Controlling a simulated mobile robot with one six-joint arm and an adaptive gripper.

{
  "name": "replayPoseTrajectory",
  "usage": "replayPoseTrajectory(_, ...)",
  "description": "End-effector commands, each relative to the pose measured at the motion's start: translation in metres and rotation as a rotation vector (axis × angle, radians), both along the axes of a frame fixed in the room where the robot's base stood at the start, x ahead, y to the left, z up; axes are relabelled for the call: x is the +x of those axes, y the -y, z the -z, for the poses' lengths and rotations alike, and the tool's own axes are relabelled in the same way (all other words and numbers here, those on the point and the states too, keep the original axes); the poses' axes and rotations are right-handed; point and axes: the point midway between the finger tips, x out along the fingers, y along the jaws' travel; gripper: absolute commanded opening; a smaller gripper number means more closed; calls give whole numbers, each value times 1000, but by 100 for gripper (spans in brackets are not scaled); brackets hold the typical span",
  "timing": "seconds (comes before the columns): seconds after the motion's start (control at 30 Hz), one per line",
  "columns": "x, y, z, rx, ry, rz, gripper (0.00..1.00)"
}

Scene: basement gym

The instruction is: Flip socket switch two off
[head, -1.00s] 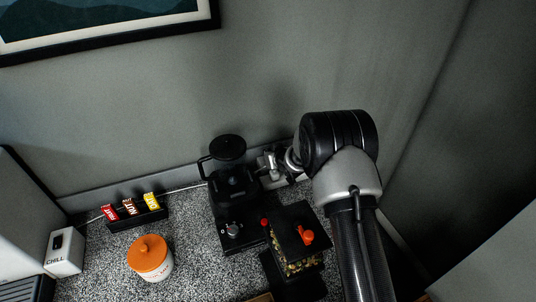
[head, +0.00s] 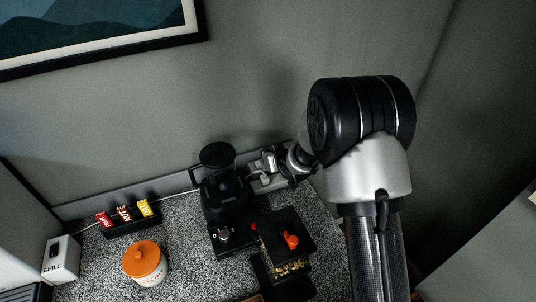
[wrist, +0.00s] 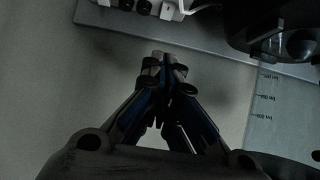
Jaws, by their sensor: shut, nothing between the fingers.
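The light socket panel (head: 256,186) sits low on the wall behind the black blender, partly hidden by my gripper and the blender. In the wrist view, part of the white socket fitting (wrist: 167,11) shows at the top edge, with small dark parts on it. Its switches are too cut off to tell their positions or which one is switch two. My gripper (wrist: 162,60) is shut and empty, its fingertips pointing toward the panel and appearing just below it in the wrist view. In the head view my gripper (head: 268,160) is beside the blender; contact cannot be told.
The black blender (head: 222,195) stands close left of my gripper. A black container with a red knob (head: 291,241) is in front. An orange-lidded jar (head: 141,260), a snack rack (head: 130,222) and a white CHILL box (head: 61,260) are farther left. The wall is close behind.

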Motion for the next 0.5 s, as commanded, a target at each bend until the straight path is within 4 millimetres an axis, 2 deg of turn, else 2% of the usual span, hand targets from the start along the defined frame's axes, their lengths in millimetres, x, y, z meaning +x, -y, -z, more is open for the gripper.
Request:
replayPoseTrajectory(0.37,-4,2,-4,0,1,-1,0)
replayPoseTrajectory(0.5,2,2,-9,-2,-1,-1,0)
